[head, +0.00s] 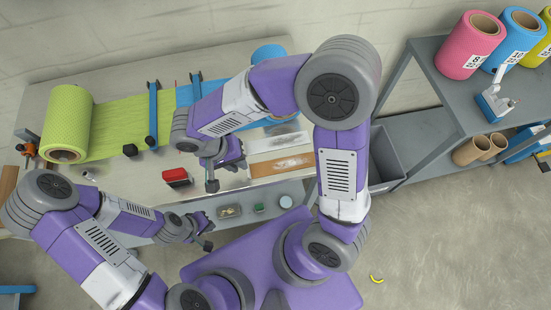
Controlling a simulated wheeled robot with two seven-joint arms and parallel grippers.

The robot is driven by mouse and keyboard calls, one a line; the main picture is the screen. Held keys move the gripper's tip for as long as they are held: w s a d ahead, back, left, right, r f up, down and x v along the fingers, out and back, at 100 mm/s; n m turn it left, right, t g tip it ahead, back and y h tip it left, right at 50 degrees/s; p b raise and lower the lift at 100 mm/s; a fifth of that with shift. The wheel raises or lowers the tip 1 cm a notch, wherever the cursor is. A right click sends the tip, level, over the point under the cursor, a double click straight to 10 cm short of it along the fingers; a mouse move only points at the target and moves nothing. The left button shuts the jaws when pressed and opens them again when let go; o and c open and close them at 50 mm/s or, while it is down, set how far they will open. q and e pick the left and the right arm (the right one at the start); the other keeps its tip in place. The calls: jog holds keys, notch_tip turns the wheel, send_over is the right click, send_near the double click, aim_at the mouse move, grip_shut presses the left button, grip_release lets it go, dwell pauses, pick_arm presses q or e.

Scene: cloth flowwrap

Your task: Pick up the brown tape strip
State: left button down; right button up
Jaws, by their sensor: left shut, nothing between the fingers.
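A brown strip (275,167) with a pale whitish patch lies flat near the front right of the workbench. I cannot tell for sure that it is the tape strip. My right gripper (226,174) hangs over the bench's front part, left of the brown strip and apart from it. Its fingers are too small and partly hidden to tell open from shut. My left gripper (207,231) is lower, in front of the bench edge. It is shut and empty, away from the strip.
A lime green roll (67,122) spreads its sheet across the bench (125,75), and a blue sheet lies beside it. A red block (176,176) sits at the front edge. A grey bin (388,155) and a shelf (425,70) with coloured rolls stand right.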

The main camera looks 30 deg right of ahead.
aim_at(247, 173)
jog(key=b+x, duration=0.1)
jog(key=x, duration=0.4)
jog(key=shift+s+f, duration=0.2)
jog(key=shift+s, duration=0.05)
jog(key=shift+c, duration=0.3)
grip_shut()
